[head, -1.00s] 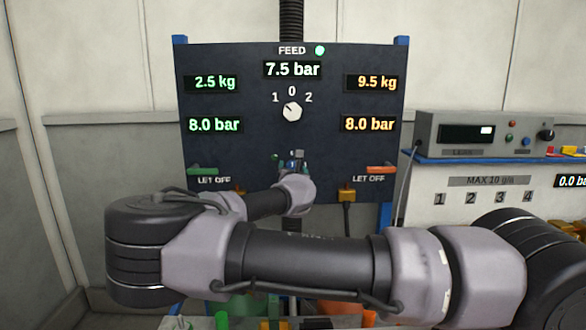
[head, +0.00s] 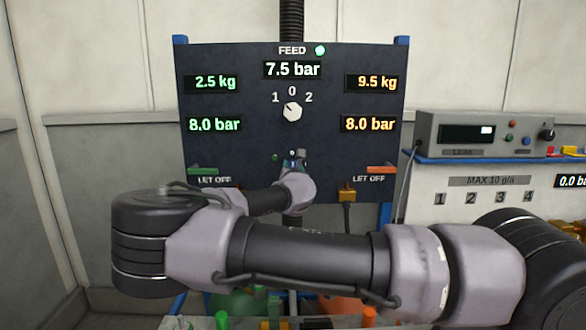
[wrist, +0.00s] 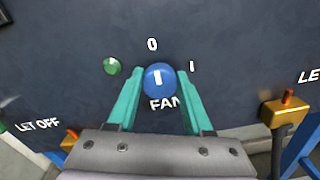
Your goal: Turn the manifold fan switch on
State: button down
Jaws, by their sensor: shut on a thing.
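The fan switch (wrist: 159,80) is a round blue knob with a white mark on a dark panel, above the word FAN. Its mark stands about upright in the wrist view, toward the 0 above it; the I is at upper right. My gripper (wrist: 160,82) has its two teal fingers on either side of the knob, shut on it. In the head view, my gripper (head: 294,160) is at the lower middle of the panel (head: 240,155), and the knob is mostly hidden there.
A dull green lamp (wrist: 112,66) sits left of the knob. Yellow fittings (wrist: 283,110) stand at the panel's lower edge. Higher up is the FEED selector (head: 292,112), marked 1, 0, 2. A bench unit (head: 480,135) stands at right.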

jog(key=m, duration=0.4)
jog(key=shift+d+m, duration=0.1)
jog(key=shift+m, duration=0.3)
jog(key=shift+d+f+m, duration=0.1)
jog(key=shift+f+m, duration=0.05)
jog(key=shift+m, duration=2.95)
jog(key=shift+f+m, duration=0.15)
jog(key=shift+m, duration=2.95)
jog(key=shift+c, duration=1.5)
grip_release()
jog(key=shift+s, duration=0.15)
